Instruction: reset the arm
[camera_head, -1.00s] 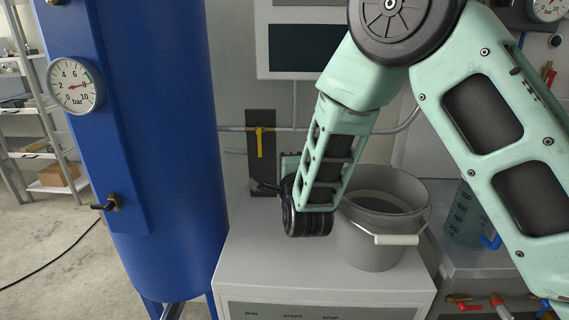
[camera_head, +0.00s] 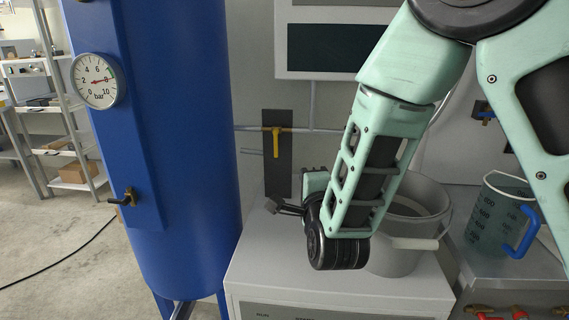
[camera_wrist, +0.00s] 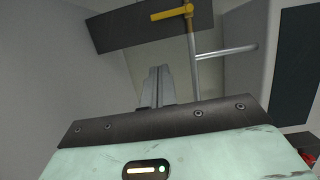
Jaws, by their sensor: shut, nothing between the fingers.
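My gripper (camera_head: 272,206) shows in the head view at the end of my mint-green arm, left of the grey bucket and over the white cabinet top. It points left, toward the blue tank. In the wrist view my gripper's fingers (camera_wrist: 157,72) stand together, shut, with nothing between them. Beyond them is the dark plate with the yellow valve handle. My wrist hides part of the bucket.
The grey bucket (camera_head: 435,200) stands on the white cabinet (camera_head: 262,262) just behind my wrist. The blue tank (camera_head: 185,150) with a gauge (camera_head: 99,80) is at left. A yellow-handled valve (camera_head: 276,140) is on the wall. A measuring jug (camera_head: 490,215) stands at right.

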